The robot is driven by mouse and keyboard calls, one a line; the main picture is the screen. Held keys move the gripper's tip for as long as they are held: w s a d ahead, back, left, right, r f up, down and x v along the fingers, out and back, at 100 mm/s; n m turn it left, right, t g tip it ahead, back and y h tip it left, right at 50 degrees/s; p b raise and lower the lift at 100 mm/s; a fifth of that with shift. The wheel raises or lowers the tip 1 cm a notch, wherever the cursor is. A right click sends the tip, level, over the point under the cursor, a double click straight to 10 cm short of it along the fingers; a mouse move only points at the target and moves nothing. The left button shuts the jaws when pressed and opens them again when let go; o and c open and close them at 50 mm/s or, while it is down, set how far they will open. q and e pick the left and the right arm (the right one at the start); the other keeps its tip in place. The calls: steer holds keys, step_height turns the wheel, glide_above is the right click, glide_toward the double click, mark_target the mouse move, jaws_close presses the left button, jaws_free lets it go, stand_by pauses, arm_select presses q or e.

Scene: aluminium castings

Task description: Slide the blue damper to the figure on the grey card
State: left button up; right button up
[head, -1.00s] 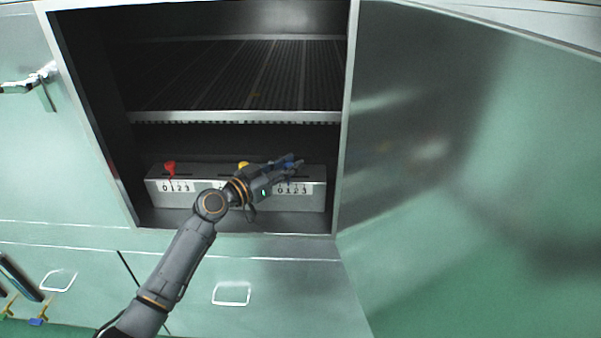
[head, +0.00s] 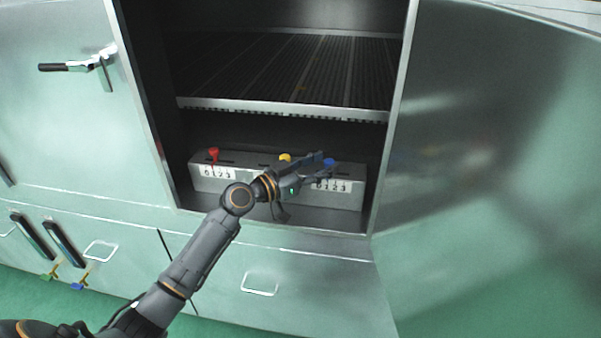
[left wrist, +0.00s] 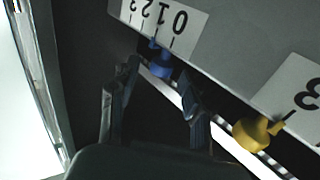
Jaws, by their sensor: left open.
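The blue damper (head: 330,162) is a knob at the right end of the grey metal box (head: 272,187) inside the open cabinet. In the left wrist view the blue knob (left wrist: 158,58) stands near the 0 and 1 of its white scale (left wrist: 165,18); I cannot tell its exact mark. My left gripper (head: 322,165) is open around the knob's place. In the left wrist view its fingertips (left wrist: 160,76) lie on either side of the knob, with no clear grip. I cannot make out a grey card. My right gripper is not in view.
A yellow knob (head: 285,157) and a red knob (head: 213,154) stand on the same box. A slatted shelf (head: 290,75) hangs above it. The cabinet door (head: 480,170) stands open at the right. Drawers with handles (head: 260,284) lie below.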

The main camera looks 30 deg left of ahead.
arm_select(q)
steer(key=v, duration=0.9)
steer(key=shift+s, duration=0.1)
